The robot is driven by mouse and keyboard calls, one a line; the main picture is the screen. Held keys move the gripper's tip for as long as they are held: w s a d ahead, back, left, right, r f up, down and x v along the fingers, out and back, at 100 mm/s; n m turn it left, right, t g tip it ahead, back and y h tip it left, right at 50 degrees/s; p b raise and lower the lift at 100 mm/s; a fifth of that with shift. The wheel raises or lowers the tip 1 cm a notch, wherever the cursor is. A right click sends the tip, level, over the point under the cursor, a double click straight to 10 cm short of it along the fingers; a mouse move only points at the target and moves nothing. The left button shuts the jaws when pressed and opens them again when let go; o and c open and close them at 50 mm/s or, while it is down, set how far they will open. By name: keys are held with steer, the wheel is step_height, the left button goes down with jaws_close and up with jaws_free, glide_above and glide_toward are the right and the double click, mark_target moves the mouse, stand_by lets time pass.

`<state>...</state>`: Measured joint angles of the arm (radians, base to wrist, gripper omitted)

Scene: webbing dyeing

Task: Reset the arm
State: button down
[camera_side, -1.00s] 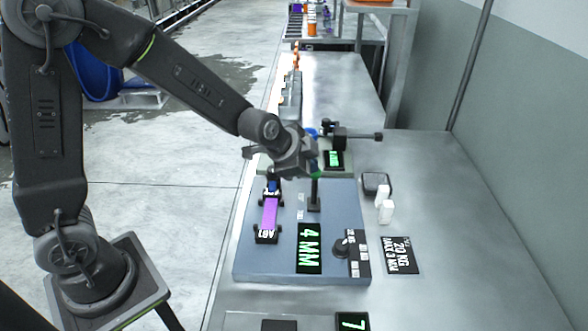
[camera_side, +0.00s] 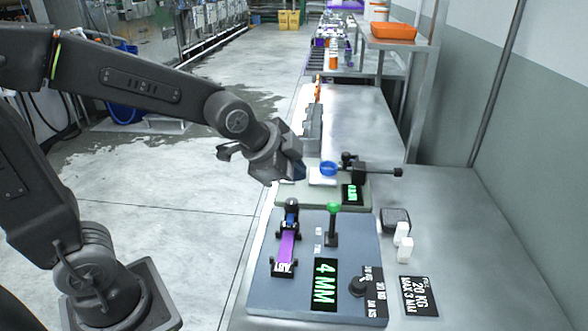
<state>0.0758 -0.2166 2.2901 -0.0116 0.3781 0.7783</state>
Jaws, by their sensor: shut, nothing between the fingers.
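My arm reaches across from the left. My gripper (camera_side: 226,151) is raised to the left of the bench's near equipment, pointing left over the floor. It is shut and holds nothing. Below and to its right is a blue-grey test plate (camera_side: 262,295) bearing a purple webbing strip (camera_side: 287,248) in a black holder. A post with a green knob (camera_side: 333,208) stands beside the strip, apart from my gripper. A green display (camera_side: 325,284) reads "4 MM".
An orange tray (camera_side: 393,31) sits farther back. Open floor lies left.

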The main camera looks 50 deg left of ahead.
steer(key=s+a+n+g, duration=0.1)
steer(key=s+n, duration=0.3)
steer(key=s, duration=0.3)
steer(key=s+a+r+n+g, duration=0.1)
steer(key=s+n, duration=0.4)
steer(key=s, duration=0.3)
steer(key=shift+s+a+r+n+y, duration=0.25)
steer(key=shift+a+n+y, duration=0.05)
steer(key=shift+a, duration=0.1)
steer(key=c, duration=1.9)
jaws_free()
